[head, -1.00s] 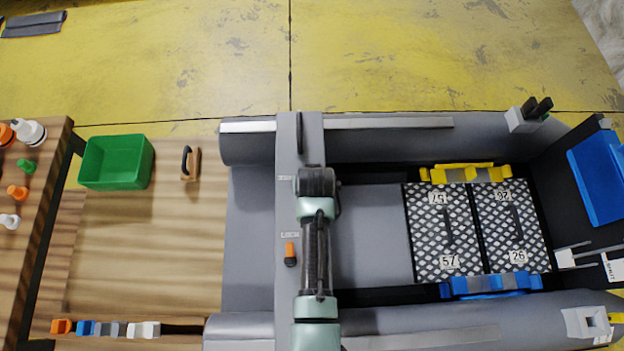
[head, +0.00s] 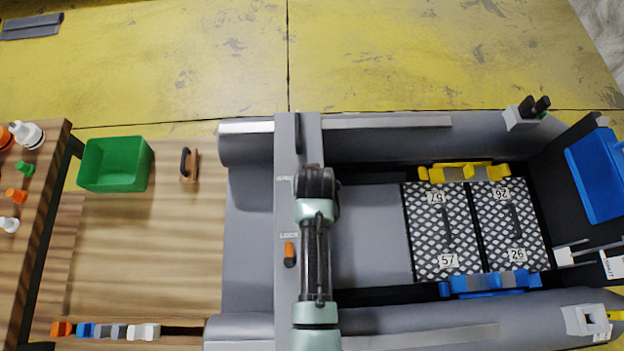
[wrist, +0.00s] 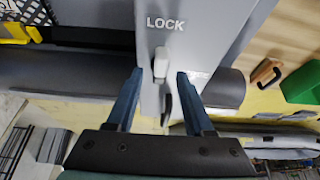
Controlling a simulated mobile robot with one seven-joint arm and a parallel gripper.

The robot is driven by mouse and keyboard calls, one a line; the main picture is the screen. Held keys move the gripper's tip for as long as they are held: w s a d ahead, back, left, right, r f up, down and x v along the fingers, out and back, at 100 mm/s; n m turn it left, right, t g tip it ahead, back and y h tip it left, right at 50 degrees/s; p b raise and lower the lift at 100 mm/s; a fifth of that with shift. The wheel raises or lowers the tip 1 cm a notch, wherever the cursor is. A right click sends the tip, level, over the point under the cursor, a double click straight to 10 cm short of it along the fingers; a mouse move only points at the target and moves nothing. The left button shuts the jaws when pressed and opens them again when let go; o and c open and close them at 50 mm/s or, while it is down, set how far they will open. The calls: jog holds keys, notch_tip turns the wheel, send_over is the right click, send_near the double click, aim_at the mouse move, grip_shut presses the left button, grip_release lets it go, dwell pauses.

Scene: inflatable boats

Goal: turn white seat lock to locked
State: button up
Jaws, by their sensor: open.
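The white seat lock (wrist: 160,64) is a small white lever on the grey seat board (wrist: 208,25), just below the printed word LOCK in the wrist view. Its long side runs roughly up and down in that view. My gripper (wrist: 160,74) is open, with one blue finger on each side of the lever's lower end. Gaps show between the fingers and the lever, and nothing is held. In the head view my arm hides the white lock. The seat board (head: 287,205) lies across the boat there.
An orange lock (head: 290,253) with its own LOCK label sits lower on the same board. A dark handle (wrist: 166,105) stands on the board beyond the white lock.

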jog(key=v, duration=1.1)
jog(key=shift+r, duration=0.25)
jog(key=w+r+t, duration=0.4)
jog(key=r, duration=0.7)
jog(key=w+r+t, duration=0.3)
jog(key=w+r, duration=0.2)
jog(key=r, duration=0.6)
jog(key=w+r+t, duration=0.4)
jog(key=r, duration=0.6)
jog(key=s+r+t, duration=0.4)
jog(key=r, duration=0.7)
jog(key=s+a+r+t, duration=0.1)
jog(key=s+r+t, duration=0.3)
jog(key=r, duration=0.7)
jog(key=s+r+t, duration=0.3)
jog(key=s+r, duration=0.2)
jog(key=r, duration=0.6)
jog(key=shift+s+a+t, duration=0.2)
jog(key=shift+s+t, duration=0.15)
jog(key=shift+t, duration=0.05)
jog(key=shift+a, duration=0.1)
